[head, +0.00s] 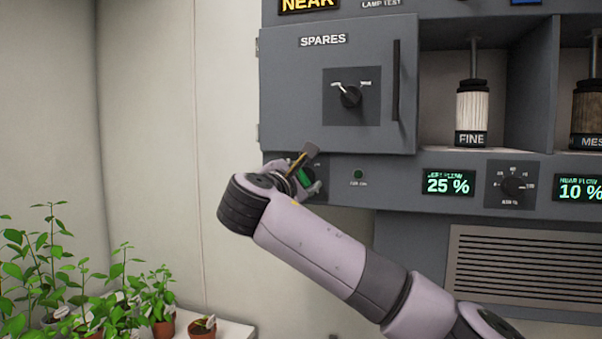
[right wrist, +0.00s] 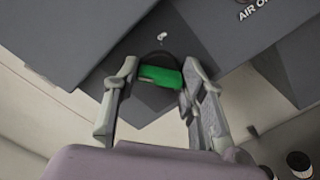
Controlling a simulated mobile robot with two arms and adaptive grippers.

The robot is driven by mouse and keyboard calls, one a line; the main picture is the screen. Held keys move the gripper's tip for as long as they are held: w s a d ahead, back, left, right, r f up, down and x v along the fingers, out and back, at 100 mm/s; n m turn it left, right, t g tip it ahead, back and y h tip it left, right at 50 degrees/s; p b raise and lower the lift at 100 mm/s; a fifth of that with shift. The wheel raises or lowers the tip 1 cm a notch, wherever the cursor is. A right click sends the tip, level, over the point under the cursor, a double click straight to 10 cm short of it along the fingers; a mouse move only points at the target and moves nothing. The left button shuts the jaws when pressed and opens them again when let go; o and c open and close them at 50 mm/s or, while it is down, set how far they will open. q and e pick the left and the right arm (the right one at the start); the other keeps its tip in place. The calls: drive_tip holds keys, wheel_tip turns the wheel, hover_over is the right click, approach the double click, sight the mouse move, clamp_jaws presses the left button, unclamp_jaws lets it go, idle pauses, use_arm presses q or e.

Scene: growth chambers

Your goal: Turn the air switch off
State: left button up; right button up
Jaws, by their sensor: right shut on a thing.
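The air switch (head: 306,177) has a green handle and sits low at the left end of the grey panel, below the SPARES door. My right gripper (head: 304,181) is at it and partly covers it. In the right wrist view the green handle (right wrist: 161,76) lies between the two fingers of my right gripper (right wrist: 160,88), which is shut on it. My left gripper is not in view.
The closed SPARES door (head: 300,85) has a black knob (head: 350,97) and a vertical handle. To the right are a 25 % display (head: 448,183), a flow dial (head: 514,185) and a FINE filter (head: 473,105). Potted plants (head: 160,305) stand at the lower left.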

drive_tip(key=shift+f+n+p, duration=0.15)
drive_tip(key=shift+n+p, duration=0.2)
drive_tip(key=shift+n, duration=0.65)
drive_tip(key=shift+f, duration=0.1)
drive_tip(key=o, duration=1.2)
drive_tip(key=shift+a, duration=0.1)
drive_tip(key=shift+s+r, duration=0.15)
drive_tip(key=shift+r, duration=0.05)
drive_tip(key=v, duration=1.1)
drive_tip(key=shift+s+a, duration=0.1)
drive_tip(key=shift+s, duration=0.25)
